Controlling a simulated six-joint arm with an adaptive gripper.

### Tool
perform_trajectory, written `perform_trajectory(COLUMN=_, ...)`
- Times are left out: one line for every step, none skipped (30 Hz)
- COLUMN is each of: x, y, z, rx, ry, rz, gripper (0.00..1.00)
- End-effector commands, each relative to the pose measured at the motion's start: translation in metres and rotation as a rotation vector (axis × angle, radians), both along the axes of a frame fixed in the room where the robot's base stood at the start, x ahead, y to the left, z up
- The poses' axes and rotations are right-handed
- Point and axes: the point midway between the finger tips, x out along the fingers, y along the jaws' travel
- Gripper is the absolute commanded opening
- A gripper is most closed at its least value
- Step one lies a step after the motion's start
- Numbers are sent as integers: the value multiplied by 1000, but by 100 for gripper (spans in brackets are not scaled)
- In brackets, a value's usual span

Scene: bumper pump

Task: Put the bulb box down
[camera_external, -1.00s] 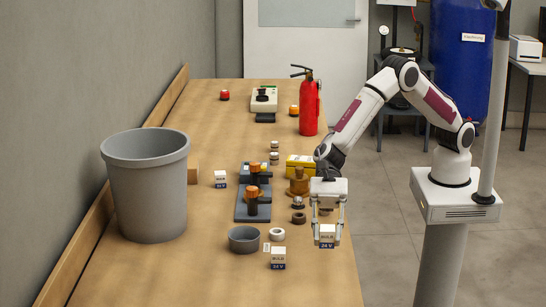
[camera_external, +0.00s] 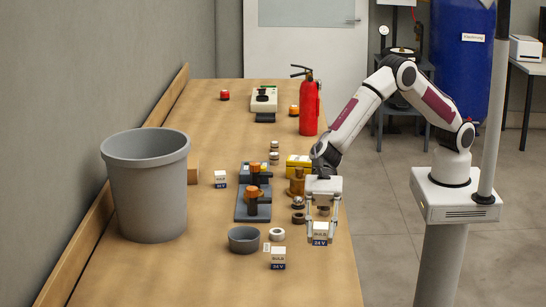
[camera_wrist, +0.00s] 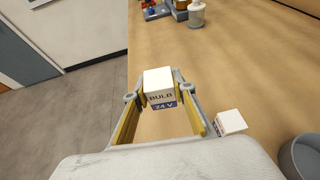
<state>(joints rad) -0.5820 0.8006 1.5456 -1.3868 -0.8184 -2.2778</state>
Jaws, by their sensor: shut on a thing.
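The bulb box (camera_external: 320,233) is a small white box with a blue "24 V" band. My gripper (camera_external: 321,230) is shut on it near the right edge of the table. In the wrist view the box (camera_wrist: 159,88) sits between the yellow-lined fingers of my gripper (camera_wrist: 160,98), its label facing the camera. I cannot tell whether its underside touches the table top. A second, like bulb box (camera_external: 278,258) stands on the table to the left and nearer the camera; it also shows in the wrist view (camera_wrist: 230,122).
A grey bowl (camera_external: 243,239) and a white ring (camera_external: 277,234) lie left of my gripper. A dark fixture (camera_external: 253,205) and brass part (camera_external: 297,182) stand farther back. A grey bin (camera_external: 147,195) is at left. The table (camera_external: 310,285) is clear at the front.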

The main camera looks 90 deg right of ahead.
Motion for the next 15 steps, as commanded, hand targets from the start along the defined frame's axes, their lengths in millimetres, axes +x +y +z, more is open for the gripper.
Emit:
perform_trajectory(x=8, y=-7, z=1, rx=1, ry=-1, rz=-14, gripper=6)
perform_trajectory(x=13, y=-11, z=2, rx=1, ry=-1, rz=-22, gripper=6)
perform_trajectory(x=20, y=-18, z=3, rx=1, ry=-2, rz=-35, gripper=6)
perform_trajectory(x=26, y=-23, z=4, rx=1, ry=-2, rz=-46, gripper=6)
perform_trajectory(x=32, y=-29, z=5, rx=1, ry=-1, rz=-57, gripper=6)
perform_trajectory(x=40, y=-38, z=6, rx=1, ry=-1, rz=-73, gripper=6)
perform_trajectory(x=47, y=-44, z=8, rx=1, ry=-1, rz=-85, gripper=6)
perform_trajectory(x=53, y=-52, z=9, rx=1, ry=-1, rz=-99, gripper=6)
perform_trajectory(x=62, y=-62, z=10, rx=1, ry=0, rz=-116, gripper=6)
perform_trajectory(x=69, y=-70, z=11, rx=1, ry=-1, rz=-130, gripper=6)
perform_trajectory(x=75, y=-77, z=13, rx=0, ry=-2, rz=-142, gripper=6)
perform_trajectory(x=84, y=-88, z=14, rx=0, ry=-2, rz=-161, gripper=6)
perform_trajectory(x=90, y=-96, z=15, rx=0, ry=-2, rz=-174, gripper=6)
perform_trajectory(x=96, y=-105, z=16, rx=0, ry=-2, rz=-187, gripper=6)
perform_trajectory(x=104, y=-115, z=18, rx=1, ry=-2, rz=-204, gripper=6)
